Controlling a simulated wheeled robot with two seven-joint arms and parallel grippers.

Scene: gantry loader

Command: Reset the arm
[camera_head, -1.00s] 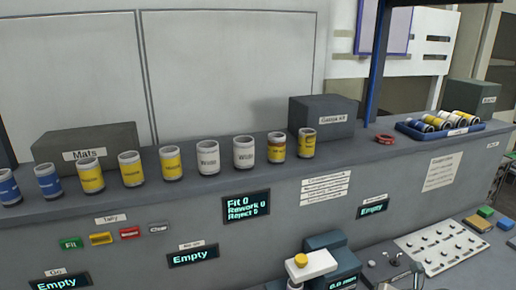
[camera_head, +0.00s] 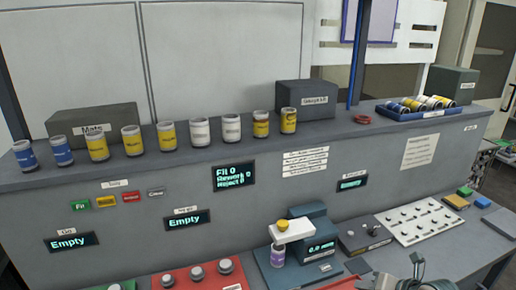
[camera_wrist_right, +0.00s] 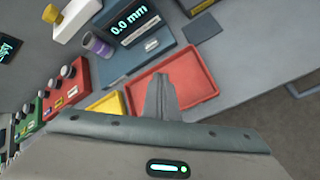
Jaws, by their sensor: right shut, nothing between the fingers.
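My right gripper (camera_head: 418,263) shows at the bottom right edge of the head view, in front of the bench and mostly cut off. In the right wrist view its fingers (camera_wrist_right: 162,82) are together with nothing between them. They stand over a red tray (camera_wrist_right: 175,95), apart from it as far as I can tell. My left gripper is not in view.
A gauge with a "0.0 mm" display (camera_head: 320,246) and a purple-white can (camera_head: 277,254) stand on the bench. A white panel of knobs (camera_head: 425,220) lies to the right. Several cans line the shelf, with a blue tray (camera_head: 416,115) at its right end.

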